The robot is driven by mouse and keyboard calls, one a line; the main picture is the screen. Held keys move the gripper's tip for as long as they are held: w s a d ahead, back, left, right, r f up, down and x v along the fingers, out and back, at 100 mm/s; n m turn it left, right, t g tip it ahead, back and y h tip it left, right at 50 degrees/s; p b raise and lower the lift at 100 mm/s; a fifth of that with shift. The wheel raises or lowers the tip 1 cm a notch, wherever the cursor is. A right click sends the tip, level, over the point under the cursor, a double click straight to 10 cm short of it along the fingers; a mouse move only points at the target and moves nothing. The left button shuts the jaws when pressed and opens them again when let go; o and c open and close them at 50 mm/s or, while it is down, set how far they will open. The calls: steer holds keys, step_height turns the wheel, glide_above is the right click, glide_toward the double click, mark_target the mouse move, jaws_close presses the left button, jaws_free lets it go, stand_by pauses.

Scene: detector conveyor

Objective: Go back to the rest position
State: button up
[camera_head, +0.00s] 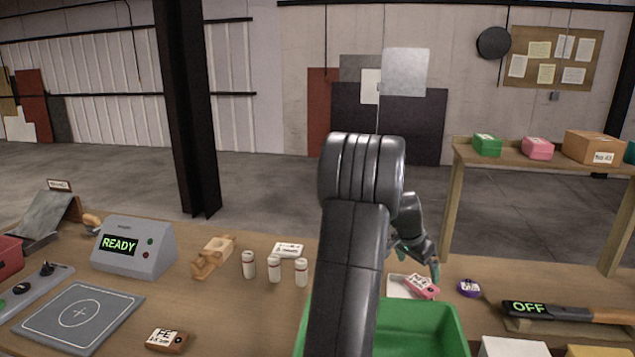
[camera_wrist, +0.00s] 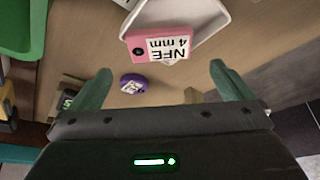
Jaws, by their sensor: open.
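My gripper (camera_wrist: 158,88) is open, with its two green fingers spread and nothing between them in the wrist view. In the head view my gripper (camera_head: 416,262) is partly hidden behind my dark arm, above the right part of the table. A pink block labelled "NFE 4 mm" (camera_wrist: 157,47) lies at the edge of a white tray (camera_wrist: 205,15), beyond the fingertips. The pink block (camera_head: 422,287) also shows just below my gripper in the head view. A purple round piece (camera_head: 468,288) lies on the table to its right.
A green bin (camera_head: 440,318) stands at the front, partly behind my arm. A detector reading OFF (camera_head: 565,312) lies at right. White bottles (camera_head: 274,270), a READY box (camera_head: 135,247), a grey pad (camera_head: 80,315) and a brown FE block (camera_head: 167,339) are at left. A shelf (camera_head: 540,160) rises at right.

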mark_target(421, 284)
steer(key=x, duration=0.7)
steer(key=shift+a+f, duration=0.1)
steer(key=shift+f, duration=0.15)
steer(key=shift+s+r+p, duration=0.1)
steer(key=shift+r+p, duration=0.2)
steer(key=shift+r, duration=0.05)
steer(key=shift+f, duration=0.15)
